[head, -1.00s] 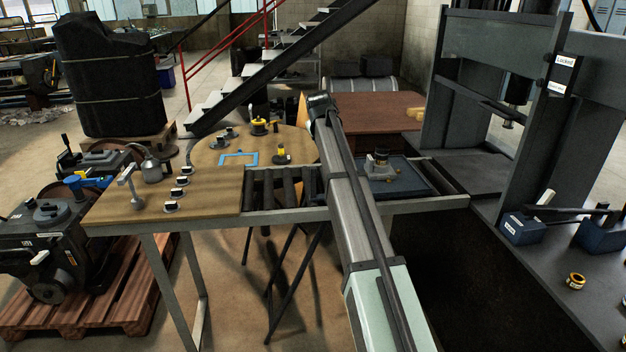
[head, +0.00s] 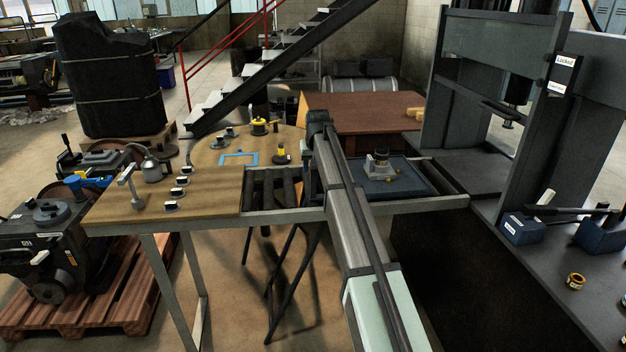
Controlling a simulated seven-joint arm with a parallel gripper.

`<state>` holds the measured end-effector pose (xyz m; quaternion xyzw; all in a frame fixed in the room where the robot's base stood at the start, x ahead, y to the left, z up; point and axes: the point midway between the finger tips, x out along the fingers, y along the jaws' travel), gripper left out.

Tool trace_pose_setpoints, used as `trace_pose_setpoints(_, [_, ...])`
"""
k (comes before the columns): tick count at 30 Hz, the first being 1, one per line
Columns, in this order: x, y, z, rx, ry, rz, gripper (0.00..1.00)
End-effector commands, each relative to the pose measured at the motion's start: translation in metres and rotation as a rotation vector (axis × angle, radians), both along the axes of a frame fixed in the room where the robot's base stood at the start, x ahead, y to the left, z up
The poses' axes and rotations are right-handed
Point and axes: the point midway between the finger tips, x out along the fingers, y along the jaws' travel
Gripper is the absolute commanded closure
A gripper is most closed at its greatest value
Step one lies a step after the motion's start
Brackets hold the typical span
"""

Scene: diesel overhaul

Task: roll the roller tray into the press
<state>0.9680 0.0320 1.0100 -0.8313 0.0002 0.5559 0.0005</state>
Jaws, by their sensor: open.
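The roller tray (head: 414,187) is a flat dark blue tray on the roller table, right of my arm. A metal part with a brass-coloured piece (head: 380,165) stands on it. The press (head: 440,95) is a tall dark grey frame at the right, with its bed (head: 462,170) beyond the table's right end. My arm reaches forward across the table and hides the tray's left part. My gripper (head: 309,187) shows only partly, left of the arm near the tray's left side. It is open. Its fingertips, and whether they touch the tray, are hidden.
Bare rollers (head: 270,188) lie left of my arm, beside a wooden top (head: 215,190) with several small parts. A blue block with a lever (head: 522,228) and a brass ring (head: 575,281) are on the right bench. The press opening looks clear.

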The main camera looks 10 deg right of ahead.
Motion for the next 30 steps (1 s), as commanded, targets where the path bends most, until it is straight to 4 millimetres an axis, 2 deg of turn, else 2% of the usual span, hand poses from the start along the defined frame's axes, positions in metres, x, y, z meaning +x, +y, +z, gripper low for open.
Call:
trace_pose_setpoints(3, [0.009,0.0,-0.021,0.0,0.002,0.0,0.51])
trace_pose_setpoints(12, [0.025,0.0,-0.057,-0.001,-0.001,0.001,0.51])
trace_pose_setpoints(18, [0.029,0.0,-0.068,-0.001,-0.001,0.001,0.51])
trace_pose_setpoints(27, [0.029,0.0,-0.069,-0.001,-0.002,0.001,0.51])
trace_pose_setpoints(30, [0.029,0.0,-0.069,-0.001,-0.002,0.001,0.59])
